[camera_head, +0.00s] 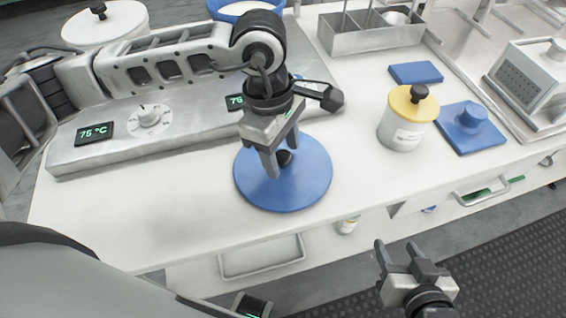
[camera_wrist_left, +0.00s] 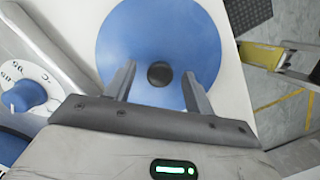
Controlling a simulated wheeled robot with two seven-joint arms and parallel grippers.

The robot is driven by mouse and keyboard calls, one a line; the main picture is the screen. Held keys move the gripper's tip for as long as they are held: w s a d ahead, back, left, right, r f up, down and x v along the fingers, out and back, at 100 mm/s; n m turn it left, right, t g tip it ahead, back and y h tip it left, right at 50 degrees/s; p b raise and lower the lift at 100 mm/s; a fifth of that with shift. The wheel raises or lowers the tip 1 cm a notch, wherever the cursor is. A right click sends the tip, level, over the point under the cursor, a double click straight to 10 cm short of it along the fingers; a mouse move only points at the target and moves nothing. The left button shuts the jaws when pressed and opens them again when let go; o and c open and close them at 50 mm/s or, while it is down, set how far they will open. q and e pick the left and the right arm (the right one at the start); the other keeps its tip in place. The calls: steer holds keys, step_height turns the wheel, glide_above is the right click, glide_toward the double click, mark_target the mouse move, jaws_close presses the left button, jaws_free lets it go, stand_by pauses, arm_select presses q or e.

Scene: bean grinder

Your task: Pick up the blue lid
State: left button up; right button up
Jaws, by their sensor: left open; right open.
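The blue lid (camera_head: 309,186) is a flat round disc with a black knob (camera_head: 285,158). It lies on the white counter in the head view. In the left wrist view the lid (camera_wrist_left: 136,38) fills the upper middle, with its knob (camera_wrist_left: 160,74) between the fingers. My left gripper (camera_head: 281,158) is open above the lid, its fingers on either side of the knob; the wrist view shows the gripper (camera_wrist_left: 158,85) with gaps on both sides of the knob. My right gripper (camera_head: 397,252) is open and empty, off the counter's front edge.
A white canister with a yellow lid (camera_head: 403,131) stands right of the blue lid. A grey control panel (camera_head: 180,126) with a dial and displays is behind left. A metal tray (camera_head: 362,42) stands behind. The counter's front strip (camera_head: 130,222) is clear.

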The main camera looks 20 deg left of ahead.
arm_select(q)
steer(key=shift+c, duration=0.3)
jaws_close()
steer(key=shift+r, duration=0.1)
